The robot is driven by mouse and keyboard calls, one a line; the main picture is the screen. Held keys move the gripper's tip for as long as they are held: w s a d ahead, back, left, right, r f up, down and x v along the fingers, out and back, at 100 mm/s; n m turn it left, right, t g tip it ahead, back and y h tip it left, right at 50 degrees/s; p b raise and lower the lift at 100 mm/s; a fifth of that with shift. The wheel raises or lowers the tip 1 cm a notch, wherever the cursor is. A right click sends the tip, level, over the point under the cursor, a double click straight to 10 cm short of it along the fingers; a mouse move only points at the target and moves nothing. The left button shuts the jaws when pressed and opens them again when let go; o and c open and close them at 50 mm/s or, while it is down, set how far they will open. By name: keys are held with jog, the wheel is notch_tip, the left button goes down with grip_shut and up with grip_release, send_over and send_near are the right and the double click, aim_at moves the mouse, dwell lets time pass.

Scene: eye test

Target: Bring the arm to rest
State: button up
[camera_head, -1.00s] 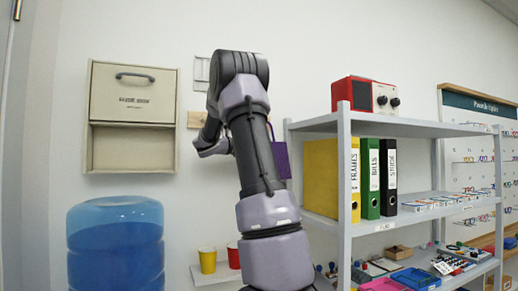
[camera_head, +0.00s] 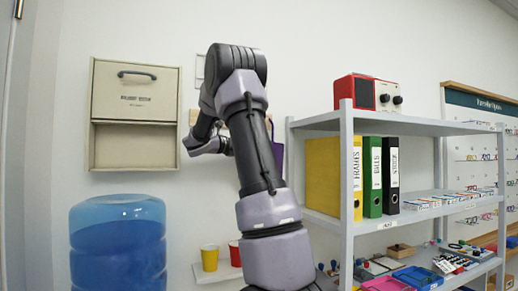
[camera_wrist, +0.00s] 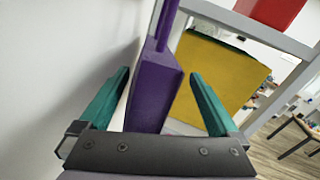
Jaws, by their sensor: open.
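My arm (camera_head: 262,160) rises in front of the wall in the head view, bent at the top, with its far part reaching back towards the wall. My gripper (camera_wrist: 159,75) shows in the wrist view with two teal fingers spread apart. A purple object (camera_wrist: 155,90) with an upright strap or handle is seen between the fingers, with gaps on both sides. It also shows in the head view (camera_head: 278,158), partly hidden behind my arm near the wall. My gripper's fingers are hidden in the head view.
A grey shelf (camera_head: 425,126) with a red radio (camera_head: 364,93), binders and a yellow panel (camera_head: 322,175) stands close on the right. A blue water bottle (camera_head: 118,245) stands at lower left, below a beige wall box (camera_head: 135,115). Yellow and red cups (camera_head: 209,258) sit low behind my arm.

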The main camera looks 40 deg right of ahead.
jog(key=a, duration=0.6)
jog(key=shift+a, duration=0.35)
jog(key=s+a+f+m+t+y, duration=0.1)
jog(key=s+a+f+m+y, duration=0.2)
jog(key=s+f+m+y, duration=0.35)
jog(key=s+a+f+m+y, duration=0.3)
jog(key=s+a+y, duration=0.1)
jog(key=s, duration=0.6)
jog(key=s+a+f+m+t+y, duration=0.2)
jog(key=s+a+m+t+y, duration=0.1)
jog(key=a+m, duration=0.4)
jog(key=s+a+f+m+t+y, duration=0.2)
jog(key=s+a+m+y, duration=0.4)
jog(key=a, duration=0.6)
jog(key=shift+s+a+f+m+t, duration=0.2)
jog(key=shift+s+m+t, duration=0.2)
jog(key=shift+s+m, duration=0.75)
